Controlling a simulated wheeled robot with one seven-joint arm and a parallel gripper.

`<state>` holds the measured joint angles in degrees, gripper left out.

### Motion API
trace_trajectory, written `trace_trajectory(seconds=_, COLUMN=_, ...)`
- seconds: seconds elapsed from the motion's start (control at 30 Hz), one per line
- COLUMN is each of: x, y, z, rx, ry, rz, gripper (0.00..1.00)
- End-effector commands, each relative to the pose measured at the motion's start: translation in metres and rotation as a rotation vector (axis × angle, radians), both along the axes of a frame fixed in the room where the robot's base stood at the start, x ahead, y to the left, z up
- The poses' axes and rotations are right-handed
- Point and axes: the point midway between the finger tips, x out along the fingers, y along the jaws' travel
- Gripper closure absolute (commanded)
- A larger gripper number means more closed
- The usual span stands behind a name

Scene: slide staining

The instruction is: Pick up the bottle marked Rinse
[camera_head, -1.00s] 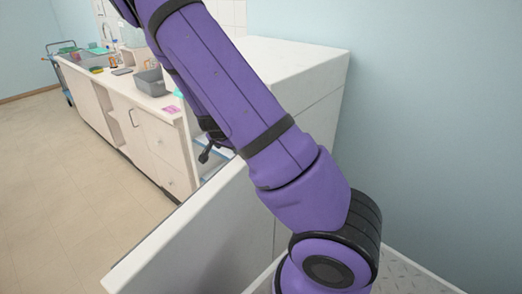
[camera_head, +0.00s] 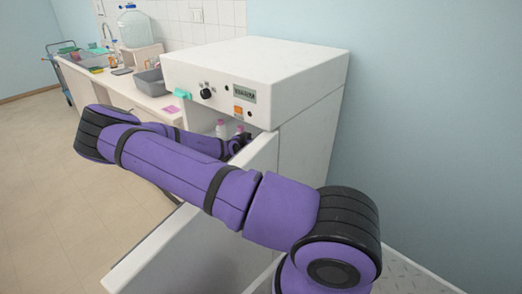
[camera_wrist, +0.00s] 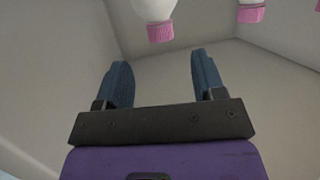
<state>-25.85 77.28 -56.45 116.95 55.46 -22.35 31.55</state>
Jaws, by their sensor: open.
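In the wrist view one bottle (camera_wrist: 152,10) shows at the top middle and the other bottle (camera_wrist: 250,3) at the top right, both cap-down in that picture and cut by the frame edge. In the head view a bottle (camera_head: 221,130) and a second bottle (camera_head: 240,129) show small in the opening. No label can be read, so I cannot tell which is marked Rinse. My gripper (camera_wrist: 160,60) is open and empty, with its fingers pointing toward the nearer bottle, apart from it. In the head view my arm partly hides it.
The white cabinet (camera_head: 262,62) has a knob, a display and an open door (camera_head: 215,240) in front. Its inner walls close around my gripper. A counter at the left holds a grey bin (camera_head: 150,82), a pink note (camera_head: 171,109) and a large clear container (camera_head: 134,30).

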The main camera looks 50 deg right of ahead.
Motion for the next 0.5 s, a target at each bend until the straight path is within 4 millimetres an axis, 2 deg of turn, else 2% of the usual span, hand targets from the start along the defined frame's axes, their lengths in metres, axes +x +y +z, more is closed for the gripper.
trace_trajectory(seconds=0.2, x=0.008, y=-0.03, z=-0.01, rx=0.002, ry=-0.001, rz=-0.002, gripper=0.37)
trace_trajectory(seconds=0.5, x=0.013, y=-0.051, z=-0.016, rx=0.002, ry=0.001, rz=-0.002, gripper=0.37)
